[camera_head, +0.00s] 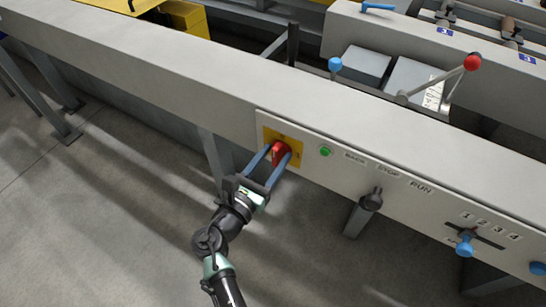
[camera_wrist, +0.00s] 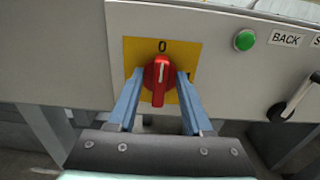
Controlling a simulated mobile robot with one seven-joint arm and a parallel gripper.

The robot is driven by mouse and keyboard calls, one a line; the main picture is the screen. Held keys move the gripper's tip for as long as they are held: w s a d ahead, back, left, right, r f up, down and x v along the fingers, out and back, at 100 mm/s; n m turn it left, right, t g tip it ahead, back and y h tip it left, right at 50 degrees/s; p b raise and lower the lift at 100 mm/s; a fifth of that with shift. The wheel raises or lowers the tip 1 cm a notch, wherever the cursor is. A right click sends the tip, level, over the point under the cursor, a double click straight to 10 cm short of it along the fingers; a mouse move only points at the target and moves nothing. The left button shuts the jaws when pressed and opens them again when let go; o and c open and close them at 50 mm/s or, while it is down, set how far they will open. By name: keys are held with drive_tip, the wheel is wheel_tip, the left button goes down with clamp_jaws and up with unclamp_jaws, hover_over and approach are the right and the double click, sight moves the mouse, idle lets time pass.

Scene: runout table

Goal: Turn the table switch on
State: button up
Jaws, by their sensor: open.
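The table switch is a red rotary knob (camera_head: 281,152) on a yellow plate (camera_head: 269,134) at the left end of the control panel. In the wrist view the red knob (camera_wrist: 159,80) stands upright, its white mark pointing up to the "0" on the yellow plate (camera_wrist: 131,51). My gripper (camera_head: 270,158) is open, with its blue fingers on either side of the knob. In the wrist view the fingertips (camera_wrist: 158,83) flank the knob's left and right; I cannot tell whether they touch it. The lower right of the plate is partly hidden by a finger.
Right of the switch are a green button (camera_head: 325,151), labels BACK, STOP and RUN, and a dark lever (camera_head: 372,199). Farther right is a blue-knobbed selector (camera_head: 464,247) with numbered positions. A red-balled lever (camera_head: 472,62) stands above the table. The floor below is open.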

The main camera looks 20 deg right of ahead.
drive_tip(key=shift+c, duration=0.2)
clamp_jaws()
drive_tip(key=shift+f+m, duration=0.1)
drive_tip(key=shift+m, duration=0.3)
drive_tip(key=m+b, duration=0.1)
drive_tip(key=m, duration=0.1)
drive_tip(key=m+b, duration=0.1)
drive_tip(key=shift+s+d+f+m, duration=0.1)
drive_tip(key=shift+s+f+m, duration=0.1)
drive_tip(key=shift+m, duration=0.2)
drive_tip(key=m+b, duration=0.2)
drive_tip(key=m, duration=0.2)
drive_tip(key=shift+s+f+b, duration=0.1)
drive_tip(key=shift+b, duration=0.2)
drive_tip(key=m+b, duration=0.3)
drive_tip(key=m, duration=0.2)
drive_tip(key=shift+d+f, duration=0.1)
drive_tip(key=shift+f, duration=0.05)
drive_tip(key=m+b, duration=0.3)
drive_tip(key=m, duration=0.1)
drive_tip(key=shift+m, duration=0.3)
